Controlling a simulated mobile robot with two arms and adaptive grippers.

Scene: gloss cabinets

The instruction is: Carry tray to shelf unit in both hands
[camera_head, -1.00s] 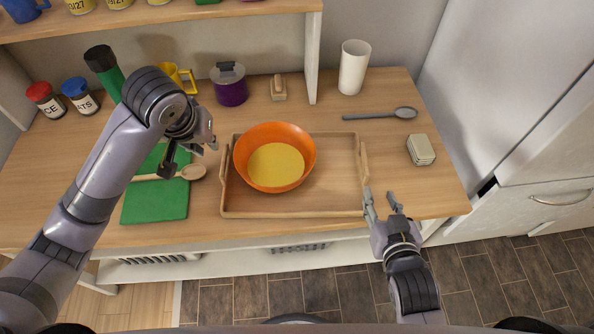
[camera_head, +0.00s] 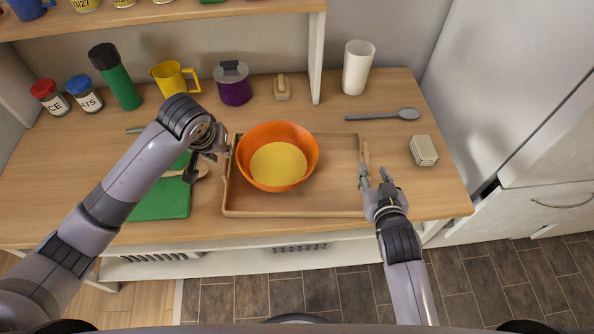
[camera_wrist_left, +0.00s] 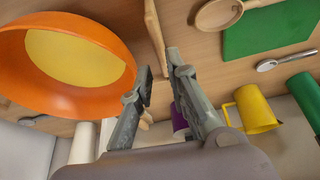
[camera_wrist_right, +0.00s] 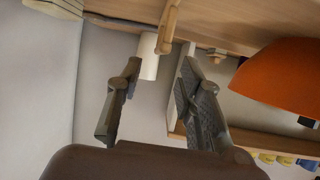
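The wooden tray (camera_head: 338,190) lies flat on the counter, with a raised handle at each short end. An orange bowl (camera_head: 278,140) with yellow inside stands in its left half. My left gripper (camera_head: 219,151) is at the tray's left end; in the left wrist view its open fingers (camera_wrist_left: 158,72) point at the tray's end wall (camera_wrist_left: 155,32). My right gripper (camera_head: 375,176) is at the right end; in the right wrist view its open fingers (camera_wrist_right: 160,65) point at the right handle (camera_wrist_right: 168,25). Neither is closed on a handle. I cannot tell which furniture is the shelf unit.
A green board (camera_head: 162,200) and wooden spoon lie left of the tray, partly behind my left arm. A purple pot (camera_head: 234,90), yellow mug (camera_head: 173,78) and white cup (camera_head: 356,68) stand behind. A grey spoon (camera_head: 385,115) and coasters (camera_head: 424,150) lie right. A shelf (camera_head: 230,10) overhangs.

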